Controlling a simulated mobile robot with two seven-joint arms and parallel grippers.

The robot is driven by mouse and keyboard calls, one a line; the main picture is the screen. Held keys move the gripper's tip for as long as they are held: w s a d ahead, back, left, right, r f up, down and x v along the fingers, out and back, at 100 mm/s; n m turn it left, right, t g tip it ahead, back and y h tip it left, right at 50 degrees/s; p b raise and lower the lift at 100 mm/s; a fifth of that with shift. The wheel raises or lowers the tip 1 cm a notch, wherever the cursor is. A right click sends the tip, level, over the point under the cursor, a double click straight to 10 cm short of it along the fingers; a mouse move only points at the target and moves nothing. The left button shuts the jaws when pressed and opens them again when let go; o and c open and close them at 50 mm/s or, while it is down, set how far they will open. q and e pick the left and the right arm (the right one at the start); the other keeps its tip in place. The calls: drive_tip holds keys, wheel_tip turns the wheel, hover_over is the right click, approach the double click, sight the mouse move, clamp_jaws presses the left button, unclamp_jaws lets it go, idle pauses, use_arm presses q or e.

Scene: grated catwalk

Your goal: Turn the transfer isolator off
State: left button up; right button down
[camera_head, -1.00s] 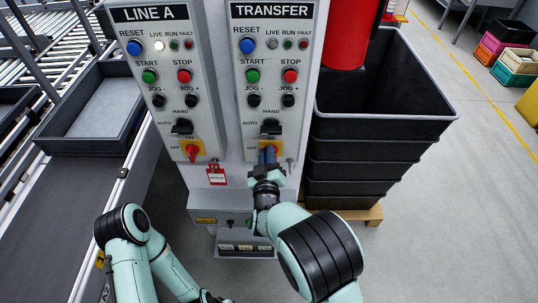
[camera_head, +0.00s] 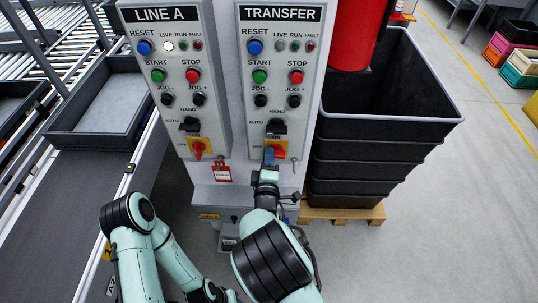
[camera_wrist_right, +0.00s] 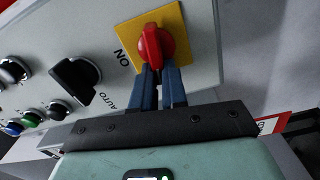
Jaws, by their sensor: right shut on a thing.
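The transfer isolator is a red rotary handle (camera_head: 279,153) on a yellow plate (camera_head: 281,144), low on the TRANSFER panel (camera_head: 279,75). My right gripper (camera_head: 268,155) is at the plate's left side, by the OFF mark. In the right wrist view the red handle (camera_wrist_right: 153,46) stands out from its yellow plate (camera_wrist_right: 178,25), and the blue fingers (camera_wrist_right: 159,85) are shut on its near end. The handle lies sideways on the panel, its held end toward the OFF side. The ON mark (camera_wrist_right: 122,57) shows; the fingers cover part of the plate. My left gripper is out of view.
The LINE A panel (camera_head: 172,75) stands close on the left, with its own red isolator handle (camera_head: 199,149) and a red tag (camera_head: 222,172) below. Stacked black crates (camera_head: 360,150) stand on a pallet to the right. A conveyor (camera_head: 75,200) runs along the left.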

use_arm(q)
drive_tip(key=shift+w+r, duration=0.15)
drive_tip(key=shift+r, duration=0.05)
use_arm(e)
drive_tip(key=shift+n, duration=0.9)
drive_tip(key=shift+w, duration=0.1)
drive_tip(key=c, duration=1.2)
unclamp_jaws()
drive_tip(key=shift+o, duration=0.2)
drive_tip(key=shift+f, duration=0.15)
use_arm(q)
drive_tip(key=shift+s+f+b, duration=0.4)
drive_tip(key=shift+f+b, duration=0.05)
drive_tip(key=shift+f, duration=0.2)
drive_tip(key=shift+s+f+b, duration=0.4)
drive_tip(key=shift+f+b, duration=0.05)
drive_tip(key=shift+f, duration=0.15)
use_arm(e)
drive_tip(key=s, duration=1.3)
drive_tip(key=shift+s, duration=0.2)
